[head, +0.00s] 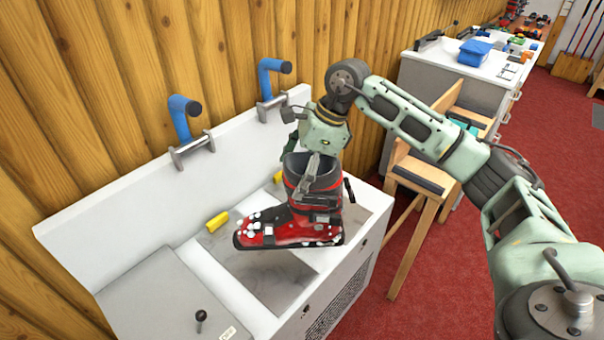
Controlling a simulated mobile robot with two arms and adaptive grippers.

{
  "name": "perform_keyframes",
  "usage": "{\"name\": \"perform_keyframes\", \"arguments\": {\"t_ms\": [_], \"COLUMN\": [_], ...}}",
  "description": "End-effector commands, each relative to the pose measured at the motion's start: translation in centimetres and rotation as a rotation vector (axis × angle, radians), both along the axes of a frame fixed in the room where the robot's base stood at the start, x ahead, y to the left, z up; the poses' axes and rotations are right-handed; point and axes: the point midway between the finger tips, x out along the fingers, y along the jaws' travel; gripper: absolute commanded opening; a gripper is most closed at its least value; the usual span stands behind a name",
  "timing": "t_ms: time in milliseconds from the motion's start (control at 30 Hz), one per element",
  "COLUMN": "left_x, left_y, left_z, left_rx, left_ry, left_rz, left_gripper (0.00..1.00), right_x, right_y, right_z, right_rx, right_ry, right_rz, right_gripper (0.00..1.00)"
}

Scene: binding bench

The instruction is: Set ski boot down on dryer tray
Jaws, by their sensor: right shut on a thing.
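A red and black ski boot (292,228) with a grey cuff hangs upright from my right gripper (312,172), toe to the left. The gripper is shut on the boot's upper part; its fingertips are partly hidden. White lumps, perhaps snow, cling to the boot's toe and side. The boot is over the white dryer unit, above a grey recessed tray (262,283). A gap seems to show under the sole, but I cannot tell its height exactly. My left gripper is not in view.
Two blue curved pipes (183,117) stand on the unit's back ledge. Yellow blocks (217,222) lie near the recesses. A closed lid with a black knob (200,318) covers the left part. A wooden stand (415,200) and a cluttered white counter (470,62) are at the right.

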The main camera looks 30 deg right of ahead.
Motion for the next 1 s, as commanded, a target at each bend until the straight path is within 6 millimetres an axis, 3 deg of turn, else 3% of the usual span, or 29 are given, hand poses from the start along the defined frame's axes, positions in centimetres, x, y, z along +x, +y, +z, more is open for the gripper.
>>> {"name": "perform_keyframes", "arguments": {"t_ms": [200, 400, 733, 1000], "left_x": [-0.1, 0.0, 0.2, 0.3], "left_y": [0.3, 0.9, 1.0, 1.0], "left_z": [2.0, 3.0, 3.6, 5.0], "left_rx": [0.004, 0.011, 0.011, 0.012], "left_ry": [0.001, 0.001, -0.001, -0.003], "left_rz": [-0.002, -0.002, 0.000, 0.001], "left_gripper": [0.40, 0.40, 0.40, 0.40], "right_x": [2.1, 3.6, 4.2, 4.2], "right_y": [4.0, 6.6, 7.5, 7.5], "right_z": [-1.8, -3.8, -5.3, -8.4], "right_rx": [0.006, 0.006, 0.004, 0.004], "right_ry": [-0.003, -0.004, -0.003, -0.003], "right_rz": [0.004, 0.002, 0.001, 0.001], "right_gripper": [0.17, 0.17, 0.17, 0.17]}}
